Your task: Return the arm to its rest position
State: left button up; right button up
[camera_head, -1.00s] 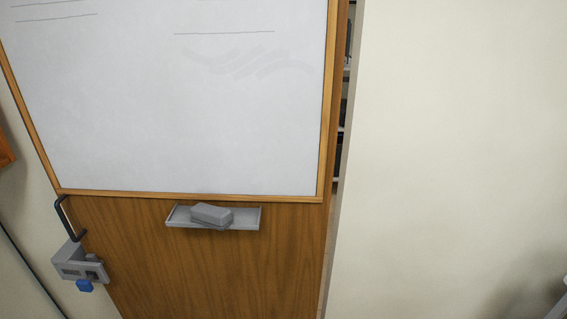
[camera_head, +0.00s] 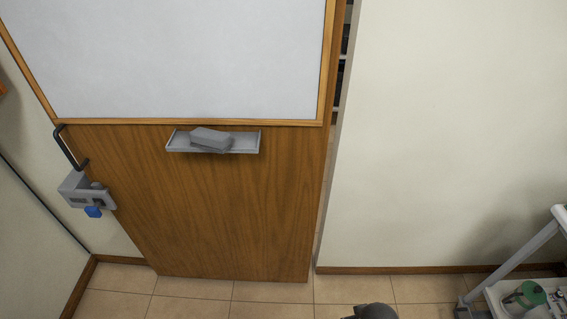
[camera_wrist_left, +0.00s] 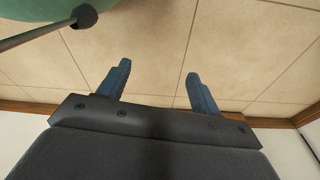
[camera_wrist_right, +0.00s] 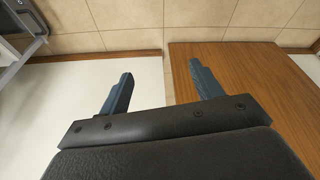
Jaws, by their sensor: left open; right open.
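My left gripper (camera_wrist_left: 156,82) shows in the left wrist view, its two blue-grey fingers apart with nothing between them but floor behind. My right gripper (camera_wrist_right: 158,82) shows in the right wrist view, also open and empty, with the wall, floor and wooden door behind it. Neither gripper is clearly seen in the head view. A dark rounded part, probably of my own arm, shows at the bottom edge of the head view.
A wooden door (camera_head: 220,210) with a whiteboard (camera_head: 180,60), an eraser tray (camera_head: 246,146) and a grey handle lock (camera_head: 86,190) stands ahead, with a narrow gap at its right edge. A metal cart (camera_head: 538,248) stands at right. The tiled floor (camera_head: 270,290) before the door is clear.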

pick_arm(q)
jog(key=r, duration=0.1)
jog(key=d+r+b, duration=0.1)
jog(key=w+r, duration=0.1)
jog(key=shift+d+r, duration=0.2)
jog(key=shift+d, duration=0.1)
pick_arm(e)
jog(key=s+f, duration=0.2)
jog(key=f, duration=1.1)
jog(key=s+f+g, duration=0.1)
jog(key=s+f, duration=0.2)
jog(key=f, duration=1)
jog(key=s+a+f, duration=0.1)
jog(key=s+f, duration=0.2)
jog(key=f, duration=1)
jog(key=shift+s+f, duration=0.15)
jog(key=shift+f, duration=0.1)
